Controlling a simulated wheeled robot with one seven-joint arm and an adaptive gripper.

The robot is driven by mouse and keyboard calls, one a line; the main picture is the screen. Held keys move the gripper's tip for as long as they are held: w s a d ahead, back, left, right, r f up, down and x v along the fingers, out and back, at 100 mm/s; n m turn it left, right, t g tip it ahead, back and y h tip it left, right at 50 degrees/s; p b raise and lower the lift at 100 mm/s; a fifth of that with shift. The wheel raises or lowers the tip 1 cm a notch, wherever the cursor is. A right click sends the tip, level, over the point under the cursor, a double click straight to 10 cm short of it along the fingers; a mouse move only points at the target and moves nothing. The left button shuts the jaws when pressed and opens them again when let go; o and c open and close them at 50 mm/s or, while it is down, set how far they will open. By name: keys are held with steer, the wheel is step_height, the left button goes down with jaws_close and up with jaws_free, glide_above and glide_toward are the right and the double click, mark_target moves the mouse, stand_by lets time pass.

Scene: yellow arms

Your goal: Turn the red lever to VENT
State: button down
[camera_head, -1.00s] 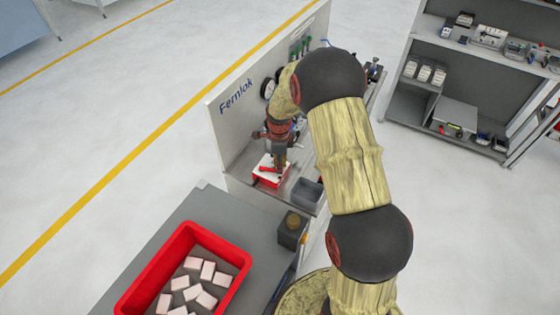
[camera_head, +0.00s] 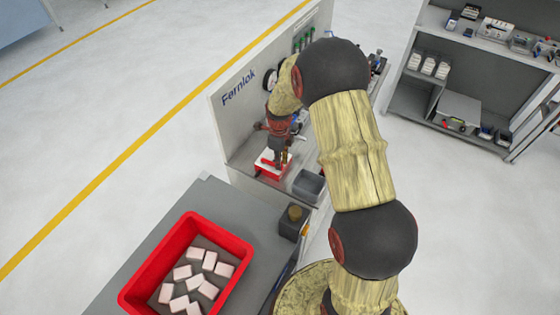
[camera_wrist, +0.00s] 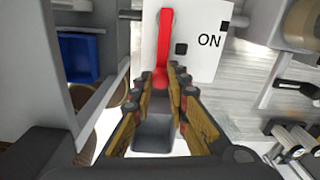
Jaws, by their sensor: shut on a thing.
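The red lever (camera_wrist: 165,45) shows in the wrist view, running up the picture from between my fingertips across a white plate (camera_wrist: 205,15). The plate bears the word ON and dark square marks, one right of the lever; no VENT label is readable. My gripper (camera_wrist: 163,85) is shut on the lever's near end, which the fingers partly hide. In the head view my gripper (camera_head: 279,158) points down at the red-and-white valve box (camera_head: 270,172) on the bench. The lever's exact angle is hard to tell there.
A grey bin (camera_head: 309,185) stands right of the box. The Fernlok panel (camera_head: 235,110) rises behind with a gauge (camera_head: 270,78). A red tray (camera_head: 135,296) of pale blocks lies on the nearer table. A blue bin (camera_wrist: 78,57) shows left in the wrist view.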

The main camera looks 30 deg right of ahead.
steer(key=shift+w, duration=0.1)
steer(key=c, duration=1.7)
jaws_free()
steer(key=shift+r, duration=0.1)
step_height(320, 180, up, 12)
steer(key=shift+f, duration=0.1)
steer(key=shift+a, duration=0.1)
